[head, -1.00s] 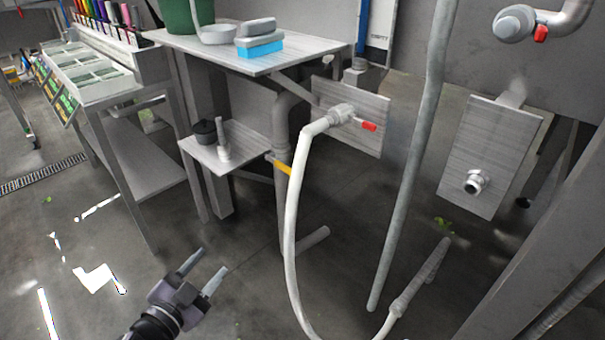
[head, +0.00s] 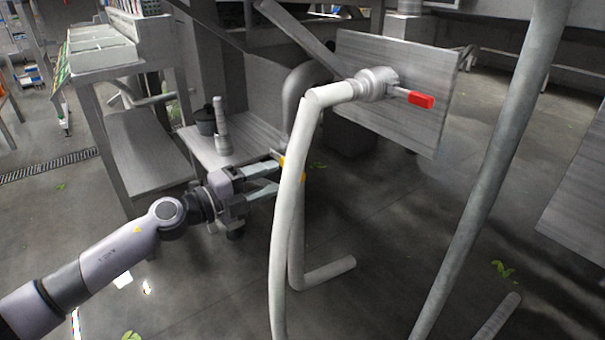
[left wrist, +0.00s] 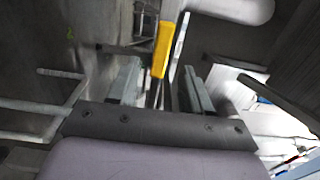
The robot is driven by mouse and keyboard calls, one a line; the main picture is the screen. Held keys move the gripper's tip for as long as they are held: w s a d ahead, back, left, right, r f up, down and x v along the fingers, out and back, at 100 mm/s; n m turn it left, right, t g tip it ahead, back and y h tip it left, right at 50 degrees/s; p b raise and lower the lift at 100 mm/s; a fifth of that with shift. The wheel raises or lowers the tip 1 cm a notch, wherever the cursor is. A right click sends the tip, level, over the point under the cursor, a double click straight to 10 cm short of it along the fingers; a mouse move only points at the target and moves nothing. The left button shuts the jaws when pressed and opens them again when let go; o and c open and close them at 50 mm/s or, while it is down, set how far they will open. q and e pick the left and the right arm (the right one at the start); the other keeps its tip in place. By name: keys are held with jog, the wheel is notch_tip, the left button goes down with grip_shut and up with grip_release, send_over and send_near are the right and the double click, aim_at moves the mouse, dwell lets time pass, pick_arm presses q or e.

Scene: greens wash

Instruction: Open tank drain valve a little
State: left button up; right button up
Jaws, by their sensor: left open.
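A yellow valve handle (head: 287,166) sits on the grey drain pipe, partly hidden behind the white hose and my fingers in the head view. In the left wrist view the yellow handle (left wrist: 161,45) stands just ahead of and between my fingertips. My left gripper (head: 277,174) is open, with its two fingers pointing right toward the handle. In the left wrist view the left gripper (left wrist: 160,80) shows empty jaws on either side of the handle's line. Whether a finger touches it I cannot tell. My right gripper is out of view.
A white hose (head: 287,230) hangs close beyond my fingertips, from a valve with a red handle (head: 421,99) on a grey panel (head: 430,65). A small shelf (head: 195,150) with a dark pot (head: 205,121) is just behind my gripper. A grey post (head: 500,160) stands to the right.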

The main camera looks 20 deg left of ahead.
aim_at(290, 171)
pick_arm(q)
jog(key=shift+b+x, duration=0.65)
jog(key=shift+x, duration=2.7)
jog(key=shift+s+d, duration=0.1)
jog(key=shift+r, duration=0.1)
grip_shut()
